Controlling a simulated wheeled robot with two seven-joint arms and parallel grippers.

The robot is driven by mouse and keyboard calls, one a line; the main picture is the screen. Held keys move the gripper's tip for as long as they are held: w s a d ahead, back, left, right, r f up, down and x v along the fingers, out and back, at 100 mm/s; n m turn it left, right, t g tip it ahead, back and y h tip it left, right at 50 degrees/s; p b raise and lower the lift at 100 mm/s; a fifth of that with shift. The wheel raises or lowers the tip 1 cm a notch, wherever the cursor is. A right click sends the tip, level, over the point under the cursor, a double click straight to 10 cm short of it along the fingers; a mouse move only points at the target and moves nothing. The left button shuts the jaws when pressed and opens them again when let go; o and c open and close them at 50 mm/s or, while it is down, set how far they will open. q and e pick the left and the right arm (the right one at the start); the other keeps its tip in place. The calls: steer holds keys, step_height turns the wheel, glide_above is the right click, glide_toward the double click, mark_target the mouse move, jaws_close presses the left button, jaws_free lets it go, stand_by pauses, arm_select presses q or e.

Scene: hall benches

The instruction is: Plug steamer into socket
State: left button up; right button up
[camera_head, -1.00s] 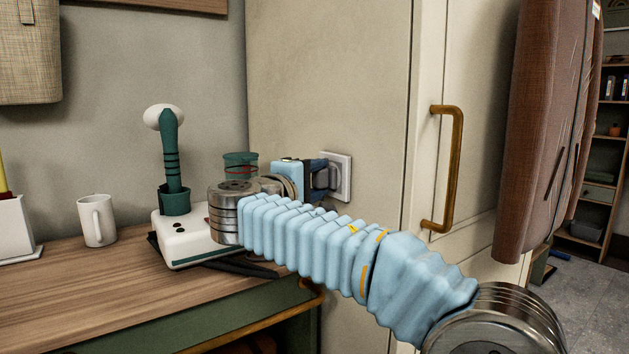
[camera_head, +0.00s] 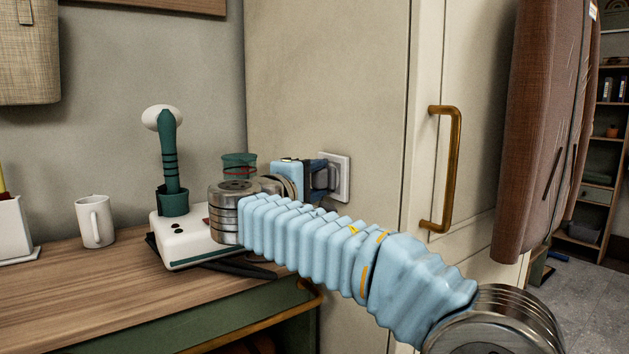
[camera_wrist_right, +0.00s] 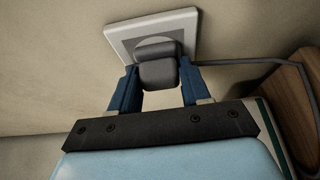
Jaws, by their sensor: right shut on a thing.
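The steamer (camera_head: 185,238) is a white base with a dark green handheld head standing upright on it, on the wooden bench. The white socket (camera_head: 341,180) is on the cream panel right of the bench. My right gripper (camera_head: 320,178) is at the socket, with its blue fingers shut on the grey plug (camera_wrist_right: 158,68). In the right wrist view the plug is against the face of the socket (camera_wrist_right: 118,40); its prongs are hidden, so how deep it sits cannot be told. The grey cord (camera_wrist_right: 240,62) runs off to the right. My left gripper is out of view.
A white mug (camera_head: 95,221) and a white holder (camera_head: 14,230) stand on the wooden bench top (camera_head: 90,290) at left. A brass door handle (camera_head: 441,165) juts out right of the socket. A brown garment (camera_head: 550,120) hangs farther right.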

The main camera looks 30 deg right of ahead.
steer(key=shift+d, duration=0.1)
steer(key=o, duration=1)
steer(key=shift+o, duration=0.2)
steer(key=b+v, duration=0.1)
steer(key=v, duration=1.3)
steer(key=shift+b, duration=0.3)
